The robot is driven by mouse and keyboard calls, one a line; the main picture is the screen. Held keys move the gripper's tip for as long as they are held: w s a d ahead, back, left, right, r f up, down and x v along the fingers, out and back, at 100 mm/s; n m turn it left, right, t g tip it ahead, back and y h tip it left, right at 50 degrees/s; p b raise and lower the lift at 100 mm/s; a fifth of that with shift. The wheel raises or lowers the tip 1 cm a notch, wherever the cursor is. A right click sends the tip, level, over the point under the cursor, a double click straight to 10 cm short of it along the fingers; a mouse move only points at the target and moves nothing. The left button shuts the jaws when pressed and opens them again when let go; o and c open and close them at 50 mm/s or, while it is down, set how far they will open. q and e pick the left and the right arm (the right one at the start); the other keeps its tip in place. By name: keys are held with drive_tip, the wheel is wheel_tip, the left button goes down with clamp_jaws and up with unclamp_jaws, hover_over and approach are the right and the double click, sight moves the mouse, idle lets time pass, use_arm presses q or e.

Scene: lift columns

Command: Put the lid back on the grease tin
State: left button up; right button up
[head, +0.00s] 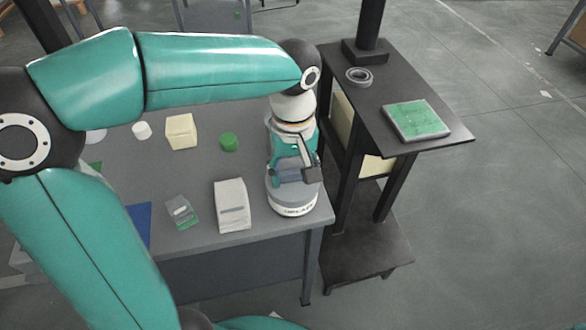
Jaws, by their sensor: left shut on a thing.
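The grease tin (293,207), a round grey tin with a pale lettered band, stands upright near the right edge of the grey table. My left gripper (297,178) points down right over the tin's top and is shut. What it grips looks like the tin's grey lid (273,178), mostly hidden by the fingers. The lid is at the tin's top; I cannot tell whether it is seated or slightly above. My right gripper is not in view.
On the table (185,239) are a white box (232,205), a small grey-green packet (182,211), a green cylinder (229,142), a cream block (181,132) and a white cylinder (141,130). A dark stand (430,83) at right bears a ring (358,77) and a green-topped tray (417,120).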

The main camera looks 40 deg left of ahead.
use_arm(q)
drive_tip(key=shift+f, duration=0.1)
idle(0.8)
drive_tip(key=o, duration=1.6)
drive_tip(key=shift+r+p, duration=3.15)
drive_tip(key=shift+r, duration=0.4)
clamp_jaws()
drive_tip(key=shift+f, duration=0.15)
